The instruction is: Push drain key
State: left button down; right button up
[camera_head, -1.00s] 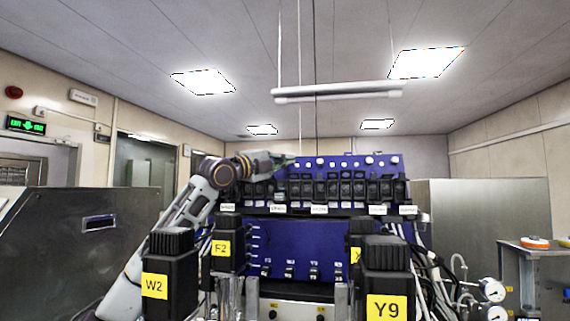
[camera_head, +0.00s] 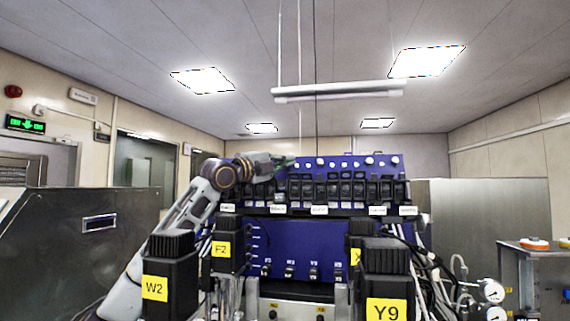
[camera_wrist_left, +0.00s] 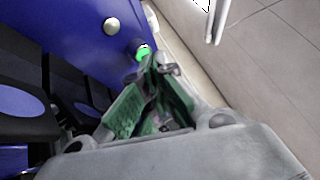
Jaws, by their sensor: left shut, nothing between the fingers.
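A blue panel (camera_head: 345,168) stands at the middle of the head view, with a row of round pale buttons along its top. My left gripper (camera_head: 290,160) reaches in from the left to the top left end of this panel. In the left wrist view the gripper (camera_wrist_left: 158,62) is shut and empty. Its fingertips are at or very close to a green-lit round button (camera_wrist_left: 143,51); I cannot tell whether they touch. A pale round button (camera_wrist_left: 110,25) is farther left on the panel. I cannot read which one is the drain key. My right gripper is not in view.
Black modules (camera_head: 345,190) line the panel below the buttons. Black-capped units labelled W2 (camera_head: 168,270) and Y9 (camera_head: 388,275) stand in front, with tubing and gauges (camera_head: 492,290) at right. A lamp bar (camera_head: 337,90) hangs above. The space over the panel is free.

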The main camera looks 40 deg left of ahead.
pick_arm(q)
jog(key=shift+w+a+f, duration=0.1)
jog(key=shift+w+a, duration=0.1)
jog(key=shift+w, duration=0.15)
dwell(0.8)
jog(key=shift+s+d, duration=0.1)
jog(key=shift+s, duration=0.1)
jog(key=shift+s+d+r, duration=0.2)
jog(key=shift+s+d, duration=0.1)
jog(key=shift+s, duration=0.25)
dwell(0.4)
jog(key=s+d+r, duration=0.1)
jog(key=s+d, duration=0.2)
jog(key=s, duration=0.2)
jog(key=shift+r, duration=0.3)
dwell(0.4)
dwell(0.3)
